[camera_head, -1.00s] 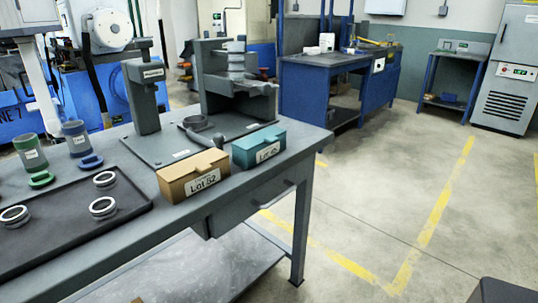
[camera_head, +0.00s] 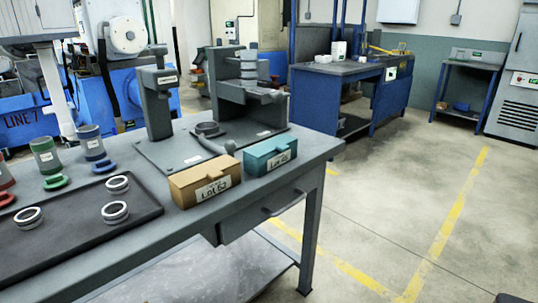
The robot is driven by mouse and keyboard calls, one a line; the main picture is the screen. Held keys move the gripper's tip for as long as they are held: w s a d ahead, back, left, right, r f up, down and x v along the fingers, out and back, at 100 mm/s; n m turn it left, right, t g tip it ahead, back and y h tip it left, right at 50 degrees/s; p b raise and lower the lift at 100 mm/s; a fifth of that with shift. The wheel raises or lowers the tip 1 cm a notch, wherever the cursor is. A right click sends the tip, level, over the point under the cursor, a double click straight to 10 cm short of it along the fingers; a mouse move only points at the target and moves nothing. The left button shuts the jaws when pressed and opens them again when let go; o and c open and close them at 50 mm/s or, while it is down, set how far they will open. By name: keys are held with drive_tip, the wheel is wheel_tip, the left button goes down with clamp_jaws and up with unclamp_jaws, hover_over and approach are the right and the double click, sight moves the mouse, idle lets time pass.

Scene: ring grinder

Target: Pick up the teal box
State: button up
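The teal box (camera_head: 271,155) sits on the grey workbench near its right front corner. It is closed, with a white label on its front face that seems to read Lot 45. A tan box (camera_head: 205,181) labelled Lot 52 stands just left of it, close beside it. My gripper is not in view.
Behind the boxes stands a grey press fixture (camera_head: 238,85) on a base plate with a lever handle. A dark tray (camera_head: 70,227) with several metal rings lies at left, with coloured cups and rings behind it. The floor right of the workbench (camera_head: 315,152) is clear.

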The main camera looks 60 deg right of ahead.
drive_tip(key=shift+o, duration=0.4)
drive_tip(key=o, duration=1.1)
